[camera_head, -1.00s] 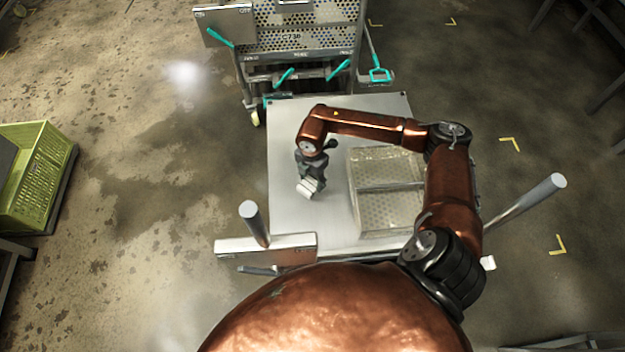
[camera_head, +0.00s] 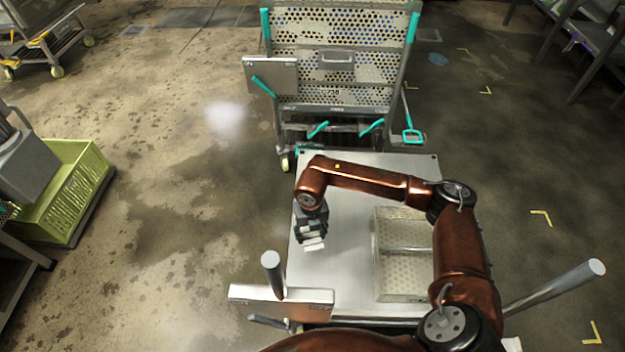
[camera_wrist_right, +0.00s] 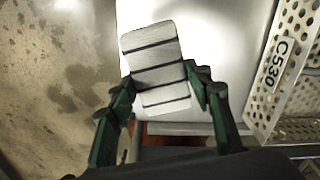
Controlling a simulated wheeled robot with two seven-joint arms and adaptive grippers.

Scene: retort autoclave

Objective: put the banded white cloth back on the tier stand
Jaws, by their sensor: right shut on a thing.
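The banded white cloth (camera_wrist_right: 152,52) is a small white bundle with dark bands across it. It fills the space between the two green-and-black fingers of my right gripper (camera_wrist_right: 160,84), which is shut on it. In the head view the cloth (camera_head: 314,243) shows under my right gripper (camera_head: 311,226), over the left part of a pale metal table top (camera_head: 340,262). I cannot tell whether it touches the top. My left gripper is out of view. I cannot tell for certain which thing is the tier stand; a cart with perforated panels and teal handles (camera_head: 335,60) stands beyond the table.
A perforated basket (camera_head: 405,297) sits on the table's right side, labelled C530 in the wrist view (camera_wrist_right: 262,110). A metal plate (camera_head: 282,298) and a grey post (camera_head: 273,275) stand at the near left. A green crate (camera_head: 75,190) stands far left. Floor beside the table is clear.

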